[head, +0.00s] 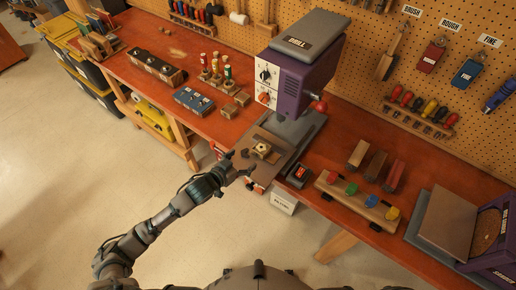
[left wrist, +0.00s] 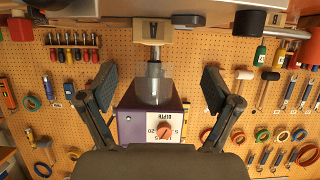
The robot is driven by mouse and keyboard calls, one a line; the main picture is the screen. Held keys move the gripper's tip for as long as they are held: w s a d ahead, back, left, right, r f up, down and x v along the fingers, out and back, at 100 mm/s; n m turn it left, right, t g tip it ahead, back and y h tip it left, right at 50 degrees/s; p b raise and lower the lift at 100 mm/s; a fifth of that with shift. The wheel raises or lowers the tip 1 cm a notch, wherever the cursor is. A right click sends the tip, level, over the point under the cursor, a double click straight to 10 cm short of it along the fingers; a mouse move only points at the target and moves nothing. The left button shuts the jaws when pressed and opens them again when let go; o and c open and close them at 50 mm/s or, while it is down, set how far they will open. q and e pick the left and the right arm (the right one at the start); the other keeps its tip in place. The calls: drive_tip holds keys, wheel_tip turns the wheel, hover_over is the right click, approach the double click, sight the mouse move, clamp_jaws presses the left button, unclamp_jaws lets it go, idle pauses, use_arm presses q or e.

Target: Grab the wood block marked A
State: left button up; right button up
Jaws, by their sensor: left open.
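A small light wood block (head: 262,148) sits on the drill press table under the purple drill press (head: 296,75). In the left wrist view, which looks upside down, a pale wood block (left wrist: 151,32) shows near the top, in line with the drill chuck (left wrist: 154,84). A dark mark shows on it, but I cannot read it surely as A. My left gripper (head: 245,168) is just left of and in front of this block in the head view. Its two fingers, seen in the left wrist view (left wrist: 159,88), are wide apart and empty. My right gripper is not in view.
Two small wood blocks (head: 236,105) lie on the red-brown bench left of the press. A rack with coloured pieces (head: 355,200) and several bars (head: 376,167) lie to its right. A purple sander (head: 490,235) stands at far right. The pegboard (head: 395,30) holds tools behind.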

sight(259, 151)
use_arm(q)
drive_tip(key=x, duration=0.6)
drive_tip(key=d+x, duration=0.1)
drive_tip(key=x, duration=0.3)
drive_tip(key=shift+s+p, duration=0.3)
drive_tip(key=shift+p, duration=0.1)
drive_tip(key=shift+w+a+f, duration=0.15)
drive_tip(key=shift+w, duration=0.2)
drive_tip(key=shift+s+a, duration=0.1)
drive_tip(key=shift+c, duration=0.4)
drive_tip(key=shift+d, duration=0.4)
drive_tip(key=c, duration=1.2)
